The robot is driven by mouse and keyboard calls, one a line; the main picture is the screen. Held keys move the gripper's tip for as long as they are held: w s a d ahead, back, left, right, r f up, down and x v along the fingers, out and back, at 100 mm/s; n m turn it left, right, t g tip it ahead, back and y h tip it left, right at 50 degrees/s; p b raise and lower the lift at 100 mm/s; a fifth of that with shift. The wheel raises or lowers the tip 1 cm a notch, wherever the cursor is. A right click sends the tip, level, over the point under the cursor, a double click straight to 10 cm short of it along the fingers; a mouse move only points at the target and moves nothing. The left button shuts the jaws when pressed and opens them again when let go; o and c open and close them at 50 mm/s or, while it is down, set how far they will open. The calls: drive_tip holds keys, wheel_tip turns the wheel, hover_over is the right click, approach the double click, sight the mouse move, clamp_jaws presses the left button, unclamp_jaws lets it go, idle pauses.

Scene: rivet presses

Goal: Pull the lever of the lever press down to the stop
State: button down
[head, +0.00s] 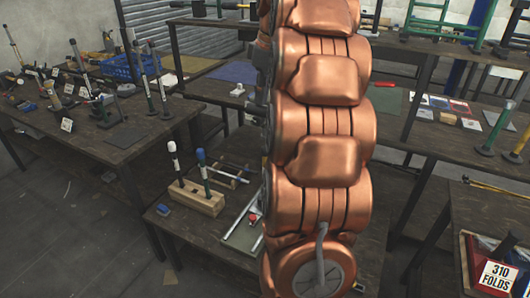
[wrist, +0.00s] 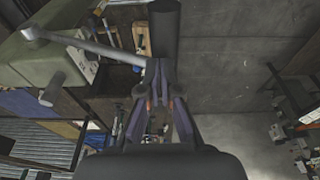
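In the wrist view, a grey-green press body (wrist: 40,65) fills the upper left. A grey metal lever (wrist: 90,45) runs from its upper left toward my fingertips. A dark cylindrical handle (wrist: 164,28) rises from the top edge of my fingertips. My gripper (wrist: 160,66) points upward in this view, its two fingers converging to a narrow gap at the lever's end and the handle's lower end. Whether they clasp the handle cannot be told. A shorter grey lever-like bar (wrist: 52,88) hangs below the press body. In the head view, my copper arm fills the middle and hides the area behind it.
In the wrist view, bare concrete floor (wrist: 225,60) lies right of the handle.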

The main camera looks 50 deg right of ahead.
sight(260, 109)
drive_tip(key=shift+a+f+b, duration=0.25)
drive_tip(key=shift+f+b, duration=0.15)
drive_tip(key=shift+f, duration=0.3)
drive_tip(key=shift+s+a+f+b, duration=0.1)
drive_tip(key=shift+a+f+b, duration=0.15)
drive_tip(key=shift+f+b, duration=0.45)
drive_tip(key=shift+s+a+f+b, duration=0.1)
drive_tip(key=shift+a+f+b, duration=0.1)
drive_tip(key=shift+f+b, duration=0.4)
drive_tip(key=shift+f, duration=0.3)
drive_tip(key=shift+s+a+f+b, duration=0.1)
drive_tip(key=shift+a+f+b, duration=0.1)
drive_tip(key=shift+f+b, duration=0.4)
drive_tip(key=shift+a+f+b, duration=0.15)
drive_tip(key=shift+f+b, duration=0.1)
drive_tip(key=shift+f, duration=0.75)
